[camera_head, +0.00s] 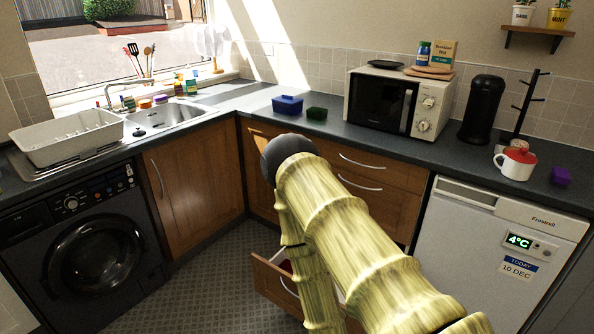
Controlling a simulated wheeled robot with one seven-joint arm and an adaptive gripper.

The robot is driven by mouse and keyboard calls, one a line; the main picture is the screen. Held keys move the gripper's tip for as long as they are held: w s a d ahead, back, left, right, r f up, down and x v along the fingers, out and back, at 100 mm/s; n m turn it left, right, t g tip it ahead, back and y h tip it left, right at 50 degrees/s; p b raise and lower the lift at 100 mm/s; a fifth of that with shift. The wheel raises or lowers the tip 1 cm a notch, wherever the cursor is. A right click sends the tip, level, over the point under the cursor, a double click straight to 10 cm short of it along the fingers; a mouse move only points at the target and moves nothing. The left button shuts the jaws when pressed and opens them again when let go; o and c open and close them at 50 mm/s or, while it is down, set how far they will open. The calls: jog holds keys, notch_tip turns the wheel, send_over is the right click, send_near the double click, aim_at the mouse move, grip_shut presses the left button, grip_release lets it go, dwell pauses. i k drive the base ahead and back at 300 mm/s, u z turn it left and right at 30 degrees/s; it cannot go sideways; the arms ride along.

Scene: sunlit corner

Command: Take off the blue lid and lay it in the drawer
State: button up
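A blue box (287,104) stands on the counter left of the microwave; its top looks blue, but I cannot tell lid from body at this size. A low drawer (268,278) in the wooden cabinet is pulled open. A bit of something red (286,266) shows inside it. My arm covers most of the drawer's inside. My arm rises from the lower right to a dark joint in front of the cabinet, and another link hangs down near the drawer. My gripper is not visible.
A green box (317,113) stands right of the blue one, near the microwave (384,103). A red-topped white mug (516,162) and a purple box (561,176) are at the right. The sink (165,118) and dish rack (68,139) are left. The counter's front edge before the microwave is clear.

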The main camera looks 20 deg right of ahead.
aim_at(291, 100)
jog(key=u, duration=0.15)
jog(key=i, duration=2)
jog(key=z, duration=0.25)
